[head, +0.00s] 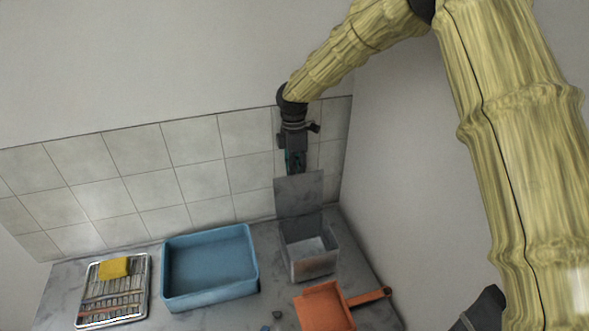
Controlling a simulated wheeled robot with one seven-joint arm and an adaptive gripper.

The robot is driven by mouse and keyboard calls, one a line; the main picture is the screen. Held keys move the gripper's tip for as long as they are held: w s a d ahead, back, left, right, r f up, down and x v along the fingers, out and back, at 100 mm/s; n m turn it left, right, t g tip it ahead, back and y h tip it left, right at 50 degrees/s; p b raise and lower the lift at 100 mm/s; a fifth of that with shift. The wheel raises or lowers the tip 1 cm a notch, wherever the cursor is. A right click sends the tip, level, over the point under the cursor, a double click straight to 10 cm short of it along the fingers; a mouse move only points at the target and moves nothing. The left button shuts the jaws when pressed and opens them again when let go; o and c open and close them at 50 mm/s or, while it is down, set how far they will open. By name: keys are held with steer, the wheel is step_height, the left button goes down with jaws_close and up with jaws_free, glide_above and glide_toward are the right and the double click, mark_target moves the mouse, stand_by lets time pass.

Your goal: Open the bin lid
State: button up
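The grey bin (309,262) stands at the back right of the counter, near the tiled wall. Its grey lid (299,194) is raised upright at the bin's rear edge, and the bin's inside shows from above. My gripper (296,170) points down just above the top edge of the lid. Its fingertips are close to that edge; whether they touch it I cannot tell. The fingers are too small and dark here to tell if they are open or shut.
A blue tub (210,292) stands left of the bin. A tray (145,290) of several narrow pieces with a yellow sponge-like block (114,267) lies farther left. An orange dustpan-like scoop (324,306) lies in front of the bin. A wall rises close on the right.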

steer(key=shift+s+d+f, duration=0.1)
steer(key=shift+s+f, duration=0.05)
steer(key=shift+f, duration=0.45)
steer(key=shift+s+d+f, duration=0.1)
steer(key=shift+s+f, duration=0.05)
steer(key=shift+f, duration=0.45)
steer(key=shift+r, duration=0.1)
steer(key=shift+s+a+r, duration=0.1)
steer(key=shift+a+r, duration=0.05)
steer(key=shift+r, duration=0.25)
step_height(320, 180, up, 11)
steer(key=w, duration=0.1)
steer(key=shift+w, duration=0.4)
steer(key=shift+a, duration=0.15)
